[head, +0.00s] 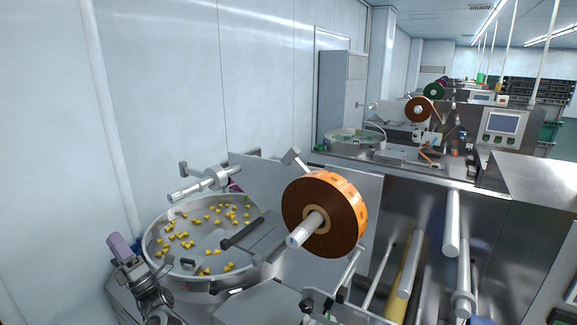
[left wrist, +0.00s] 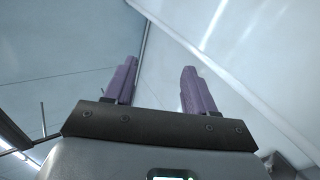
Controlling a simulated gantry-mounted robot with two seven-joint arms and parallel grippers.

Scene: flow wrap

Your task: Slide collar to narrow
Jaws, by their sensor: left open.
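A bare grey shaft (head: 184,191) sticks out at the upper left of the machine, above the bowl. A ring-like collar (head: 209,179) appears to sit around it, near its inner end; the detail is small. My left gripper (head: 117,245) is at the lower left of the head view, with purple fingers pointing up, outside the bowl and apart from the shaft. In the left wrist view my left gripper (left wrist: 157,75) has its two fingers apart with nothing between them. My right gripper is not in view.
A round bowl (head: 154,262) holds several yellow pieces. A large orange-and-brown film reel (head: 345,222) sits on a spindle (head: 303,231) to the right. Grey rollers (head: 452,225) stand at the right. A white wall (head: 170,90) lies behind the bowl and shaft.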

